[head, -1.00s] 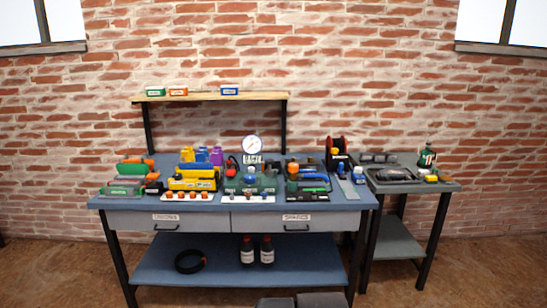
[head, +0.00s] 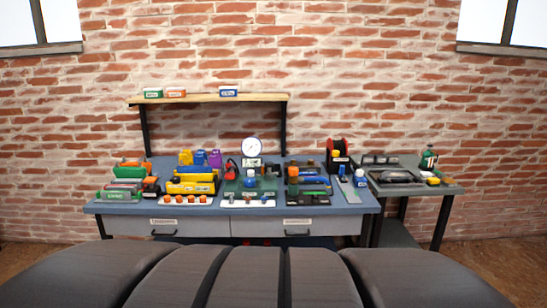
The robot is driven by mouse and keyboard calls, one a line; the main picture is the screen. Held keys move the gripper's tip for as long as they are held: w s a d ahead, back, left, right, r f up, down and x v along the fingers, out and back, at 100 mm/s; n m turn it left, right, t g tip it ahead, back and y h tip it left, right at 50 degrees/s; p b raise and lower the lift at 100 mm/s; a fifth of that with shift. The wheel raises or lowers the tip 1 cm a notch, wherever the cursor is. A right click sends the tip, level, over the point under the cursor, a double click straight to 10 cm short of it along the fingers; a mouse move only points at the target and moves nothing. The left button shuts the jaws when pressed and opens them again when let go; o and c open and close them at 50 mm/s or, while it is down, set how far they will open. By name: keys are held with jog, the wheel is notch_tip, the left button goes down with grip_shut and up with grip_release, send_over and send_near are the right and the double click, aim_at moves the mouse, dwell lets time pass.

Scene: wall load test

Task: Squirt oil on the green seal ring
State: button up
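I cannot make out the green seal ring among the small parts on the workbench (head: 222,207). A dark green bottle-like container with a pale label (head: 429,158) stands at the back of the side table (head: 447,189); I cannot tell whether it holds oil. A green base block (head: 250,187) at the bench's middle carries a blue-topped part (head: 250,180), with a round white gauge (head: 252,147) behind it. My gripper's fingers are not visible. Large dark grey rounded parts, probably of my own body, fill the bottom of the view.
White strips with small parts (head: 186,202) lie along the bench's front edge. Yellow, blue and purple containers (head: 201,158) stand behind. A wooden shelf (head: 190,97) holds small boxes. The dark parts hide the lower shelf and the floor in front.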

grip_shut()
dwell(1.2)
